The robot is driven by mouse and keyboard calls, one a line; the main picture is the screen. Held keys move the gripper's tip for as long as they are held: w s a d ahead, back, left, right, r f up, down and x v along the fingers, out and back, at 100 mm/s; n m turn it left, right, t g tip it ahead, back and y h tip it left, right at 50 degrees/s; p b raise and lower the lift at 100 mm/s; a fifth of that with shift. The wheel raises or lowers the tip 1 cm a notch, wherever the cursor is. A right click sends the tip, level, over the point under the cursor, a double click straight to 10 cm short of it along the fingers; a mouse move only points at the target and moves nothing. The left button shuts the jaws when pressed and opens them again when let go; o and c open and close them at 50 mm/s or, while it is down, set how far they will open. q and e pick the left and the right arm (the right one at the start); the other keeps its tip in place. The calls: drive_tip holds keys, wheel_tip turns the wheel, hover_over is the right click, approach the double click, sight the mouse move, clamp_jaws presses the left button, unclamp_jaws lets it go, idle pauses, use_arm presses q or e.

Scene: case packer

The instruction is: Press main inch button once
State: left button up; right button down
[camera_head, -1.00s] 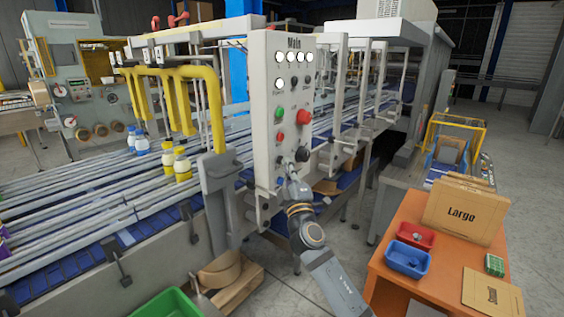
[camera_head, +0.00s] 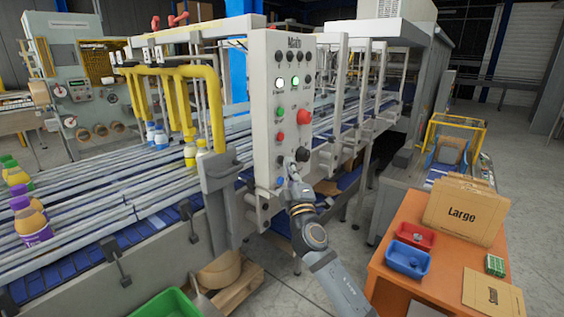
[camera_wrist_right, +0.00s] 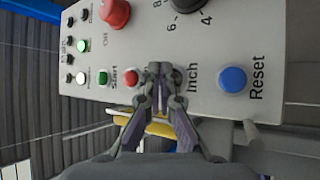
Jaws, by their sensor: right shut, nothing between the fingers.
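The Main control panel (camera_head: 282,110) stands upright in the middle of the head view. My right gripper (camera_head: 289,166) is shut and empty, with its fingertips at the panel's lower part. In the right wrist view my shut fingers (camera_wrist_right: 160,72) are over the spot beside the "Inch" label (camera_wrist_right: 193,77). They hide the inch button, so I cannot tell if they touch it or how far it is pressed. The blue Reset button (camera_wrist_right: 232,79) is to one side, the red stop button (camera_wrist_right: 130,78) to the other. The black knob (camera_wrist_right: 188,5) is above. My left gripper is not in view.
A conveyor (camera_head: 110,205) with several bottles runs behind the panel. A yellow tubular guard (camera_head: 215,105) is left of the panel. An orange table (camera_head: 400,278) with red and blue bins stands at right. A green crate (camera_head: 165,303) is at the bottom.

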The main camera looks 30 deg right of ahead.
drive_tip(key=shift+s+d, duration=0.15)
drive_tip(key=shift+s, duration=0.25)
drive_tip(key=s, duration=0.1)
drive_tip(key=s+d+b, duration=0.1)
drive_tip(key=s, duration=0.1)
drive_tip(key=s+d+b, duration=0.1)
drive_tip(key=shift+s, duration=0.25)
idle(0.7)
